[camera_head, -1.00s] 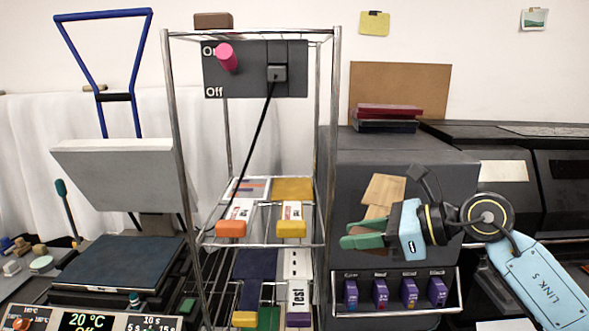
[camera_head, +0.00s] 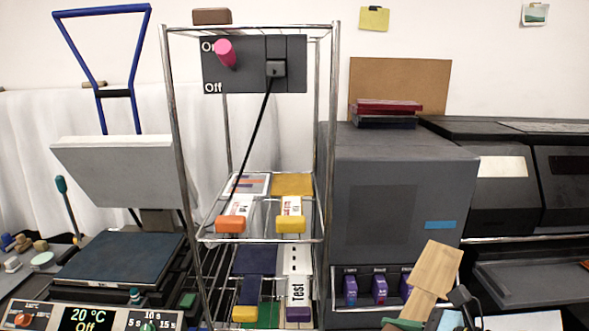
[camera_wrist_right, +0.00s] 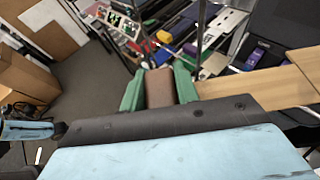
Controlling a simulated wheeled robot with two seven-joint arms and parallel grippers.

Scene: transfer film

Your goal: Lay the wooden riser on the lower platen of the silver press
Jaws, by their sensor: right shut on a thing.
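The silver press stands at the left in the head view. Its dark flat lower platen (camera_head: 120,265) is bare, and its grey upper platen (camera_head: 120,170) is raised and tilted above the back, under a blue handle. My right gripper (camera_wrist_right: 158,70) has green fingers shut on a brown block, the wooden riser (camera_wrist_right: 159,90), in the right wrist view. In the head view only a bit of the green fingers shows at the bottom edge, right of the rack and well away from the press; the riser is hidden there. My left gripper is not in view.
A tall wire rack (camera_head: 333,130) with cartridges stands between the press and a dark printer (camera_head: 395,165). Another brown block (camera_head: 212,17) lies on the rack's top. A control panel (camera_head: 90,318) fronts the press, and a teal-handled lever (camera_head: 62,186) stands at its left.

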